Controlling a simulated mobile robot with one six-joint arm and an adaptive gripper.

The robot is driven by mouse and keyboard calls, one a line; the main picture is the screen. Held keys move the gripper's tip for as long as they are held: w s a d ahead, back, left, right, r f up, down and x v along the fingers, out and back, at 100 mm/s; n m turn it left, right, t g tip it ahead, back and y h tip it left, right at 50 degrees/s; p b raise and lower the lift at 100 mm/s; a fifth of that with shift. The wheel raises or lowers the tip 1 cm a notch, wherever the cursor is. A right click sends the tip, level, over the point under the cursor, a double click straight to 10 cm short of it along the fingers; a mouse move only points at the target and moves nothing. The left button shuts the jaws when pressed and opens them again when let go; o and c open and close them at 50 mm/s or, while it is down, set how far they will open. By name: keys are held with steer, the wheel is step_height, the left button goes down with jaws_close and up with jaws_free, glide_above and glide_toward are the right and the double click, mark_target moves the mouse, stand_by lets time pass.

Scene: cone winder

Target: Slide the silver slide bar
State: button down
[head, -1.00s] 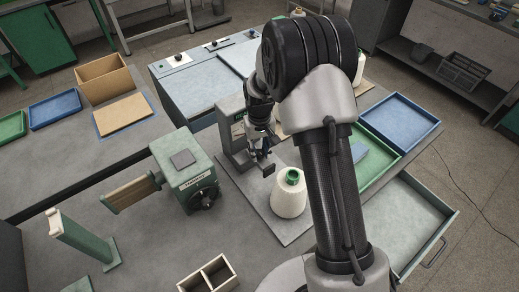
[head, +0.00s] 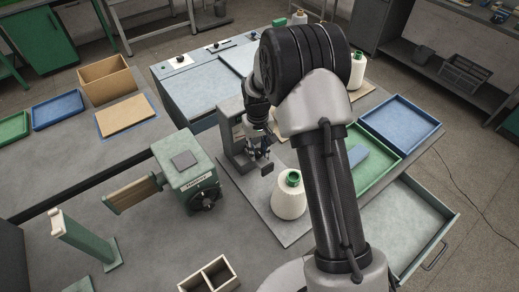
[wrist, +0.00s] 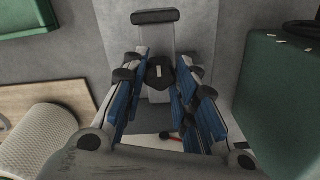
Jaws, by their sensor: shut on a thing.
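My gripper (head: 257,154) is low at the grey upright machine (head: 231,140) on the bench, just behind the white cone, partly hidden by my wrist. In the wrist view its two blue-padded fingers (wrist: 160,68) stand on either side of a dark block with a small pale label. This block sits on a silver-grey bar (wrist: 158,42) with a black cap at its far end, which I take for the slide bar. The fingers are shut on it. The exact contact is hard to see.
The white cone (head: 289,200) with a green top stands close in front of my gripper. A green motor box (head: 185,172) is to the left. A green tray (head: 385,168), a blue tray (head: 402,120) and an open drawer (head: 415,225) are to the right.

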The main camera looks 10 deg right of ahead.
mark_target(257, 150)
steer(key=c, duration=1.3)
jaws_free()
steer(key=shift+w+a, duration=0.1)
steer(key=shift+w, duration=0.1)
step_height(257, 150, up, 12)
